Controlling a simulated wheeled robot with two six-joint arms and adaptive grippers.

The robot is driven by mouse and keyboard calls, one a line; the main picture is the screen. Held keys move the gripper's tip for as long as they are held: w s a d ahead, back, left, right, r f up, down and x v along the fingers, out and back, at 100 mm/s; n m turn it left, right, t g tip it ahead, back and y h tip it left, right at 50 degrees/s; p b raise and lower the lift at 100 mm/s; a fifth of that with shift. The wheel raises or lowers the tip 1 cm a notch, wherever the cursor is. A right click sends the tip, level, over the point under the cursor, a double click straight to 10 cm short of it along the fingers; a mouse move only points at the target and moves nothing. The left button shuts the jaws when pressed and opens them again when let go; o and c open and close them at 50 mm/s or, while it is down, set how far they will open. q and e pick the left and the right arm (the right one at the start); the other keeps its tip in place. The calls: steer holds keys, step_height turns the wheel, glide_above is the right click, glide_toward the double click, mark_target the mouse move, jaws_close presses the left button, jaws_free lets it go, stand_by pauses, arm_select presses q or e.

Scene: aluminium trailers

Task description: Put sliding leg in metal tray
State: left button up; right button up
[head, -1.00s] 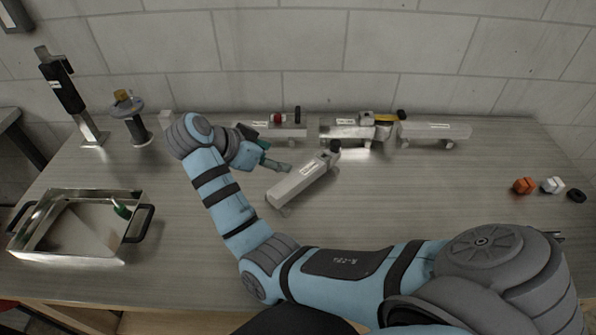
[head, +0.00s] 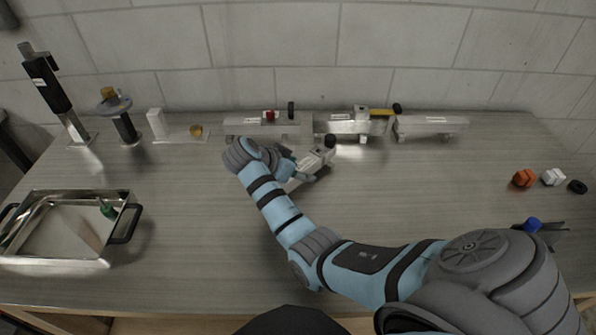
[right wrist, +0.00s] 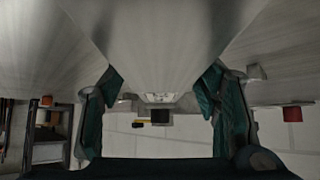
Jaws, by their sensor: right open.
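A long grey block-shaped part (head: 318,158) with a label and a black knob lies at the middle of the table. I cannot tell if it is the sliding leg; an upright black and silver leg (head: 48,85) stands at the far left. My right gripper (head: 303,174) is at the grey part and hides its near end. In the right wrist view the open fingers (right wrist: 162,82) are on either side of the grey part (right wrist: 150,35); contact is not clear. The metal tray (head: 62,260) is at the front left, with a small green item inside. My left gripper is not visible.
Several aluminium trailers (head: 428,124) stand along the back wall. A round-topped stand (head: 122,118) and a white block (head: 157,123) are at the back left. Orange (head: 523,178), white (head: 553,177) and black (head: 577,187) small parts lie at right. The table between tray and arm is clear.

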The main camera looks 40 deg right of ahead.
steer(key=shift+d+f, duration=0.1)
steer(key=shift+d, duration=0.05)
jaws_close()
stand_by(0.4)
